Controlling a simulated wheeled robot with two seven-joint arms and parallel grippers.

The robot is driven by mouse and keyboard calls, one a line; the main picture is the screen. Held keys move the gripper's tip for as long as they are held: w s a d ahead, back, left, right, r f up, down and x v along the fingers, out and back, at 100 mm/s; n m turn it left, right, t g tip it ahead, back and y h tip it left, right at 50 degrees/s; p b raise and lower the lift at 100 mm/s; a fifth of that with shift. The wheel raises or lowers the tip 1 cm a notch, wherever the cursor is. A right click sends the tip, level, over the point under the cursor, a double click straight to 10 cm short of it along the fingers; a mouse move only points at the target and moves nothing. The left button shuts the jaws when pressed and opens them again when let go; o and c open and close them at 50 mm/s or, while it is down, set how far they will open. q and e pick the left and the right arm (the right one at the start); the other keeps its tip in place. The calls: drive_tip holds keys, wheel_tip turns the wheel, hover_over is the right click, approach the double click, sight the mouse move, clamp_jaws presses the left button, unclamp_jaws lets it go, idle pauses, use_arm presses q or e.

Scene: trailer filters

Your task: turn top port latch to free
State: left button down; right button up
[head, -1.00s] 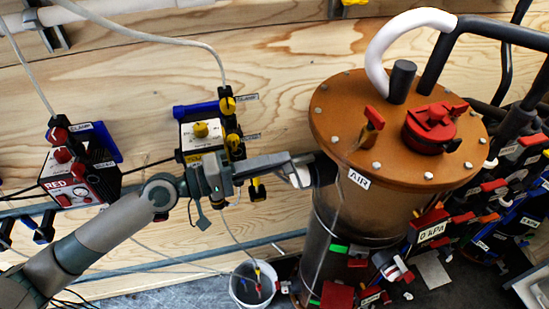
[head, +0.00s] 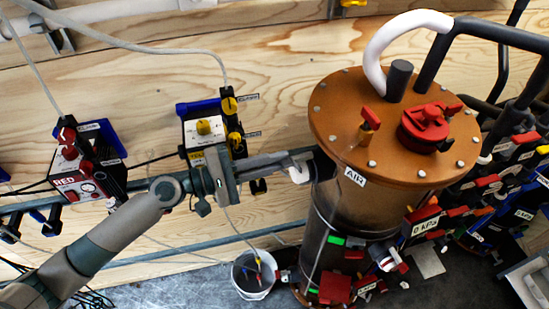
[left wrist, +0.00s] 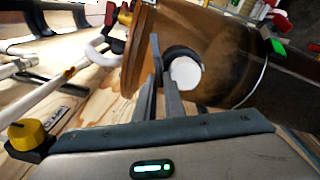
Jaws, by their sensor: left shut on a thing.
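The filter vessel is an upright brown cylinder with a bolted orange-brown lid (head: 395,165). High on its left side is a port with a dark collar and a white round end (left wrist: 185,73); the white part also shows in the head view (head: 299,173). My left gripper (head: 308,157) reaches this port from the left. In the left wrist view its two fingers (left wrist: 163,75) are close together at the port's dark part (left wrist: 180,53), shut on what looks like its latch. The fingers partly hide the latch, so its exact angle is unclear. My right gripper is out of view.
A red knob (head: 428,122) and a small red-handled valve (head: 368,120) stand on the lid. A white bucket (head: 253,273) stands below my arm.

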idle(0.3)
use_arm(q)
drive_tip(key=c, duration=1.9)
unclamp_jaws()
drive_tip(key=shift+a, duration=0.1)
drive_tip(key=b+v, duration=1)
drive_tip(key=v, duration=0.7)
drive_tip(key=shift+b, duration=0.3)
drive_tip(key=shift+a, duration=0.15)
drive_tip(key=shift+s, duration=0.1)
